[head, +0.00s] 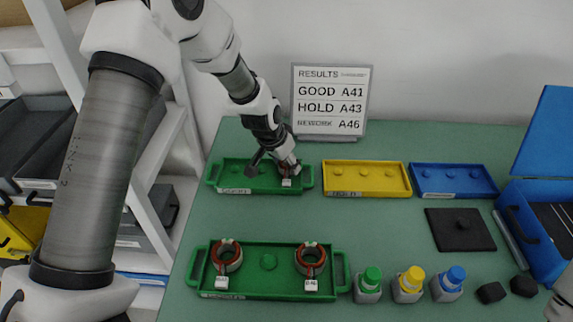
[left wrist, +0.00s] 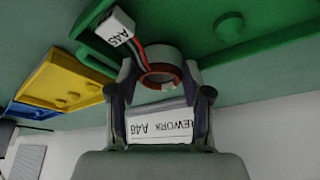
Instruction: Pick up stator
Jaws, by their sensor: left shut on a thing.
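My left gripper (head: 284,166) is at the right end of the back green tray (head: 237,187), shut on a stator (head: 291,170). In the left wrist view, this stator (left wrist: 160,63) is a grey ring with a copper-red inside, between the two fingers of the gripper (left wrist: 160,78). Red and dark wires lead from it to a white tag (left wrist: 116,27) that seems to read A45. I cannot tell whether the stator touches the tray. Two more stators, left (head: 226,257) and right (head: 310,259), sit in the front green tray (head: 268,293), each with a white tag. My right gripper is not visible.
A yellow tray (head: 340,187) and a blue tray (head: 435,190) stand empty at the back. A results sign (head: 331,100) stands behind. Green, yellow and blue-capped bottles (head: 408,285), a black pad (head: 460,230) and a blue box (head: 528,225) are at right. The table's middle is clear.

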